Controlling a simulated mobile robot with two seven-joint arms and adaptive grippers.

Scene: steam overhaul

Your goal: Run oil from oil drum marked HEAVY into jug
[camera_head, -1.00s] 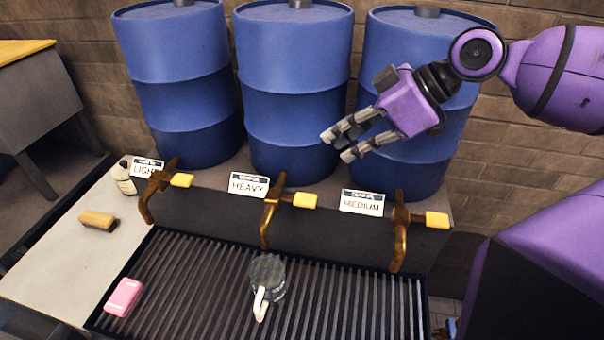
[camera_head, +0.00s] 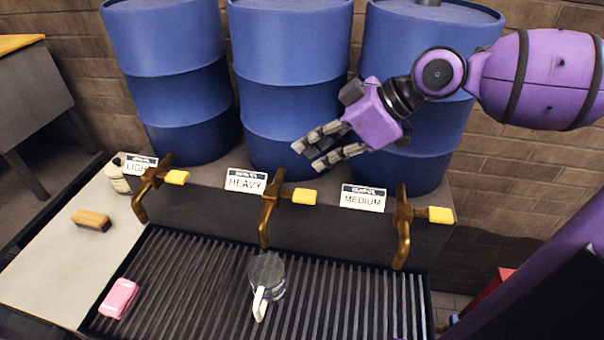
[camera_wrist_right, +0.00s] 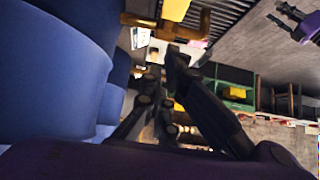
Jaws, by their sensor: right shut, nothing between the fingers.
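The blue drum (camera_head: 290,55) behind the HEAVY sign (camera_head: 246,180) stands in the middle of three. Its brass tap (camera_head: 267,212) has a yellow lever (camera_head: 304,197) pointing right. The clear jug (camera_head: 268,272) with a white handle stands upright on the slatted drip tray (camera_head: 190,270), below this tap. No oil stream shows. My right gripper (camera_head: 308,158) is shut and empty, above and behind the yellow lever, apart from it. In the right wrist view, a purple part with dark fingers (camera_wrist_right: 284,16) looks like my left gripper; its opening is unclear.
LIGHT (camera_head: 139,166) and MEDIUM (camera_head: 363,198) signs and taps flank the HEAVY one. A pink block (camera_head: 118,298) lies on the tray's left. A brush-like tan block (camera_head: 91,220) and a small bottle (camera_head: 117,175) are on the pale bench (camera_head: 60,262).

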